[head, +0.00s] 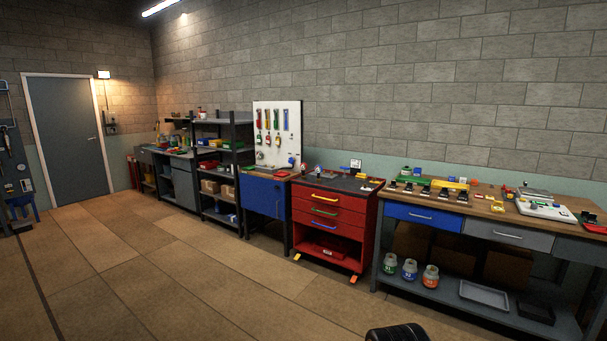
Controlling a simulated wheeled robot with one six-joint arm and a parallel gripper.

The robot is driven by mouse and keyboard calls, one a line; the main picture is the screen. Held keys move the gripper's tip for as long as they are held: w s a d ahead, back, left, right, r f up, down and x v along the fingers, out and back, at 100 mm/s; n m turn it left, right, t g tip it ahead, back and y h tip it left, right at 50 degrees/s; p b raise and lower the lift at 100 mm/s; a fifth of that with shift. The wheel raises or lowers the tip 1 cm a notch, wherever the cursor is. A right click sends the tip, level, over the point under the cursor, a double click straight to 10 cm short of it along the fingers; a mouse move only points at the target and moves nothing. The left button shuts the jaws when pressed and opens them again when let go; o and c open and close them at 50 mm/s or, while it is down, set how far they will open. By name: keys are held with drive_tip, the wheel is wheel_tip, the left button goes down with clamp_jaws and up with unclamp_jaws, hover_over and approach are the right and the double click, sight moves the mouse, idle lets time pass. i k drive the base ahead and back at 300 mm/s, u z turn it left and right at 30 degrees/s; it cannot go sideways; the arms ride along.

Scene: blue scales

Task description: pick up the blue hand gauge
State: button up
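A narrow blue tool (286,119), which looks like the blue hand gauge, hangs upright on the white board (293,138) against the back wall. It is small here, so I cannot be sure what it is. Red, green and yellow tools of like shape hang to its left. A round blue thing (291,160) sits lower on the same board. My gripper's fingers do not show. A dark rounded shape at the bottom edge may be part of my own arm.
Below the board stands a blue cabinet (262,198), with a red drawer cart (330,208) to its right. A workbench (486,208) with scales and small items fills the right. Shelves (221,165) stand to the left. The tiled floor (190,285) in front is clear.

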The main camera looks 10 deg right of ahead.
sight(319, 169)
drive_tip(key=u, duration=0.2)
drive_tip(key=i, duration=4.1)
drive_tip(key=z, duration=0.3)
drive_tip(key=k, duration=0.3)
drive_tip(key=u, duration=1.25)
drive_tip(key=i, duration=1.75)
drive_tip(key=z, duration=0.4)
